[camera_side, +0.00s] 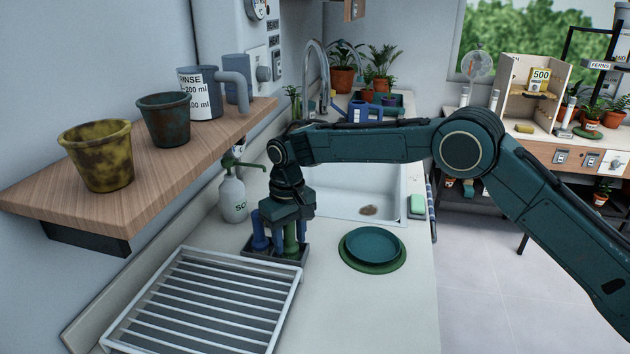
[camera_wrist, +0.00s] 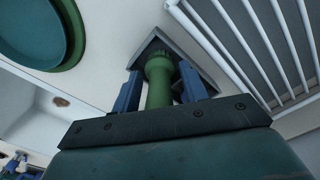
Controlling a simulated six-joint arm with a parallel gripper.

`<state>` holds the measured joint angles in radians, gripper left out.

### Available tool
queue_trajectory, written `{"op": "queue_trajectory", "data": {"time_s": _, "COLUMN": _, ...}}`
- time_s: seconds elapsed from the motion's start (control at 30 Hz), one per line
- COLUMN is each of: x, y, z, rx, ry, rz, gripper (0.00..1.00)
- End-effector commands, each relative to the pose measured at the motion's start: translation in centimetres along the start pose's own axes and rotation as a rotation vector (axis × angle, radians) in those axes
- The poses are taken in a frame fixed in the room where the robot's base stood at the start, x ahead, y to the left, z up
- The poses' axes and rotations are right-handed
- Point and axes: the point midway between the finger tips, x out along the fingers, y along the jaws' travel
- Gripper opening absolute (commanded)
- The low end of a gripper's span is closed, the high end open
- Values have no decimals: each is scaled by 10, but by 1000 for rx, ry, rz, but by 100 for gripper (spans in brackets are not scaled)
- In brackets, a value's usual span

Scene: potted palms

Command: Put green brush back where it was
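The green brush (camera_side: 290,238) stands roughly upright at the dark brush holder (camera_side: 272,254) on the counter. In the wrist view the green brush (camera_wrist: 159,75) lies between my gripper's blue fingers, its far end over the holder (camera_wrist: 190,58). My gripper (camera_side: 283,238) points down directly above the holder, with fingers on both sides of the brush. Whether the fingers press on the brush or stand slightly apart cannot be told. The lower end of the brush is partly hidden, so its seating is unclear. Blue parts around it in the side view overlap and are hard to separate.
A white drying rack (camera_side: 205,300) stands close in front of the holder. Teal and green plates (camera_side: 372,248) lie to the right. A soap bottle (camera_side: 233,195) stands behind, beside the sink (camera_side: 365,205). A wooden shelf (camera_side: 150,180) with pots overhangs the left. The front right counter is clear.

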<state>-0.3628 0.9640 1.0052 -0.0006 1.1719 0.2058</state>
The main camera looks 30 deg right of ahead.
Motion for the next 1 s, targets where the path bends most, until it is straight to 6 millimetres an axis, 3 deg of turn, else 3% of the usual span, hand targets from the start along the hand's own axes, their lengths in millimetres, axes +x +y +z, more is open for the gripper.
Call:
{"op": "queue_trajectory", "data": {"time_s": 0.47, "x": -9, "y": 0, "z": 0, "rx": 0, "ry": 2, "rz": 0, "gripper": 43}}
{"op": "queue_trajectory", "data": {"time_s": 0.67, "x": -30, "y": 0, "z": -1, "rx": 0, "ry": 3, "rz": 0, "gripper": 43}}
{"op": "queue_trajectory", "data": {"time_s": 1.0, "x": -86, "y": 0, "z": -1, "rx": 0, "ry": 4, "rz": -1, "gripper": 43}}
